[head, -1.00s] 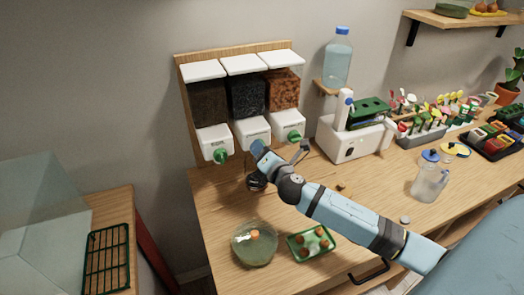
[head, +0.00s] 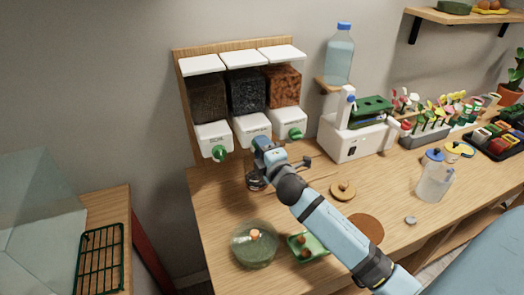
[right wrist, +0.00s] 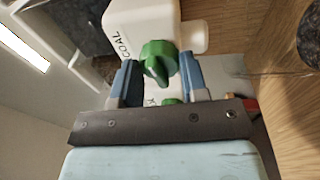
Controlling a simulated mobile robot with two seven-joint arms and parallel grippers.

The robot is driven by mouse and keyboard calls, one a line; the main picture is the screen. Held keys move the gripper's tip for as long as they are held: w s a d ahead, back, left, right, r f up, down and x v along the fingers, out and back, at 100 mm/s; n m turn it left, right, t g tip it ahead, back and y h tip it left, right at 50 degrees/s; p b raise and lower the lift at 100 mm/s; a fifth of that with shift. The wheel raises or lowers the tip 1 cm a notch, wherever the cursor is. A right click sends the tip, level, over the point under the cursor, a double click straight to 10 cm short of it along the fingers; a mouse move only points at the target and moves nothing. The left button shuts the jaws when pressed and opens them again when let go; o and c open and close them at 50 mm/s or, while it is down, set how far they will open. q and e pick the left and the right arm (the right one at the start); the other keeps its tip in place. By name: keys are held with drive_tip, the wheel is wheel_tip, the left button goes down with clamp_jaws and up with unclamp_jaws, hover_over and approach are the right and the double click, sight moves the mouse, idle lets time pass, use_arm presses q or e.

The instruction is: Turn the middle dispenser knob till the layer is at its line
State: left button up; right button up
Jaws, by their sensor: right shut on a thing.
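The middle dispenser (head: 247,92) hangs on the wall board between two others and holds dark grains. Its white outlet box (head: 250,128) is partly behind my right gripper (head: 262,146). In the right wrist view the box reads "COAL" and its green knob (right wrist: 158,60) sits between the two blue fingers of my right gripper (right wrist: 159,82), which is shut on it. The knob is hidden in the head view. A small vessel with dark content (head: 256,183) stands below the outlet, partly covered by my arm; I cannot make out its layer or line. My left gripper is not in view.
A round glass bowl (head: 254,244) and a green tray (head: 300,248) stand at the front, the tray partly under my right arm. A white machine (head: 355,138) and a jug (head: 434,182) stand to the right.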

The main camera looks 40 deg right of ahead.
drive_tip(key=shift+m, duration=1.1)
drive_tip(key=o, duration=0.9)
drive_tip(key=s, duration=0.4)
drive_tip(key=s+a+b, duration=0.1)
drive_tip(key=s, duration=0.4)
drive_tip(key=s+a+f+b, duration=0.1)
drive_tip(key=s, duration=0.3)
drive_tip(key=shift+s+a+f, duration=0.1)
drive_tip(key=shift+s+a, duration=0.05)
drive_tip(key=shift+s, duration=0.15)
drive_tip(key=shift+s, duration=0.1)
